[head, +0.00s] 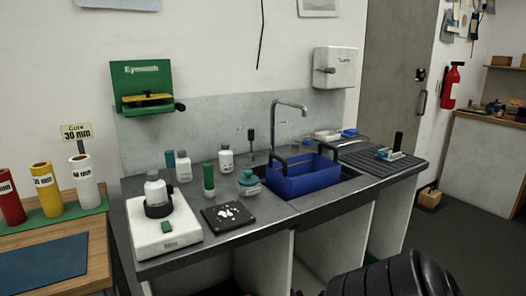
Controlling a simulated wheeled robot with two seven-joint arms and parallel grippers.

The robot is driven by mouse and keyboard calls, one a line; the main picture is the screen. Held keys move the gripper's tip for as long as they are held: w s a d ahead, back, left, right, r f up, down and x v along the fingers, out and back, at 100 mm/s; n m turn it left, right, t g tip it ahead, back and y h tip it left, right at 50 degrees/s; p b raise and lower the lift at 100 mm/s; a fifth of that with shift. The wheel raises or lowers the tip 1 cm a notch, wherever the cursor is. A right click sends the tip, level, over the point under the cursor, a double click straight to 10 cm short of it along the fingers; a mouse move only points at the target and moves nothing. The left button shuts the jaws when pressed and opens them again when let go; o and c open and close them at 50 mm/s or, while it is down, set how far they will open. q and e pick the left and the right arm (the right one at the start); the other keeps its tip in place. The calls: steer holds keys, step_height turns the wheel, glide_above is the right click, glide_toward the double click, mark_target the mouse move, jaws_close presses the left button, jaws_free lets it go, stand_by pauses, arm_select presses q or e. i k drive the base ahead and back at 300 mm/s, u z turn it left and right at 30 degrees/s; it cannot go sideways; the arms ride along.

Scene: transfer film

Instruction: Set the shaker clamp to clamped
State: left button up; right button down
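The shaker (147,236) is a white box at the left end of the grey counter. A white bottle with a grey cap (155,188) stands upright on it. A black clamp (159,209) sits around the bottle's lower part. Whether the clamp is tight or loose is too small to tell. A small green part (167,227) lies on the shaker's top near its front. Neither of my grippers is in view.
A black pad with white patches (229,215) lies right of the shaker. Several bottles stand behind it. A blue basin (300,178) sits at the sink under the tap (289,110). Coloured rolls (47,188) stand on the wooden bench at left.

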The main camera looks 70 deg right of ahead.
mark_target(170, 159)
steer(key=z, duration=0.85)
